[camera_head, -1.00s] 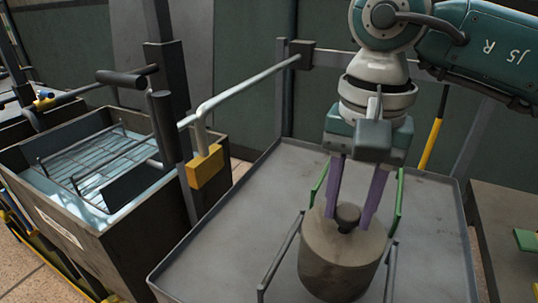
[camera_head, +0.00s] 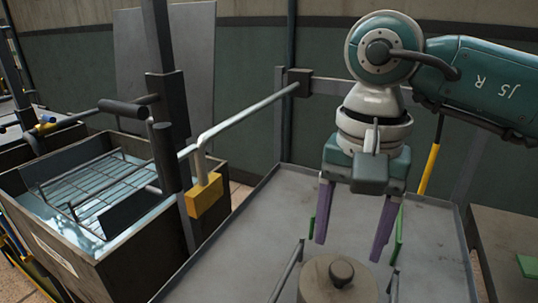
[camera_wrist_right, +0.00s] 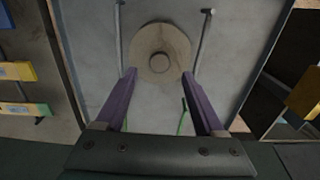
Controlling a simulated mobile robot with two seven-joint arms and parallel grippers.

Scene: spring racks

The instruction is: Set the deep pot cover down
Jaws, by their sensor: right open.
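The deep pot cover (camera_head: 338,282) is a round, brown-grey, thick piece with a dark knob (camera_head: 341,270) on top. It stands upright between two thin metal bars over the grey tray (camera_head: 258,243), its lower part cut off by the head view's bottom edge. My right gripper (camera_head: 349,250) has purple fingers spread apart, empty, above and behind the knob. In the right wrist view the cover (camera_wrist_right: 179,42) lies beyond the open fingertips (camera_wrist_right: 160,74), with nothing between them. My left gripper is not in view.
A dark bin (camera_head: 115,262) with a wire rack (camera_head: 95,185) stands left. A pale rail with a yellow block (camera_head: 204,196) runs along the tray's left. Green rods (camera_head: 397,238) stand near my right fingers.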

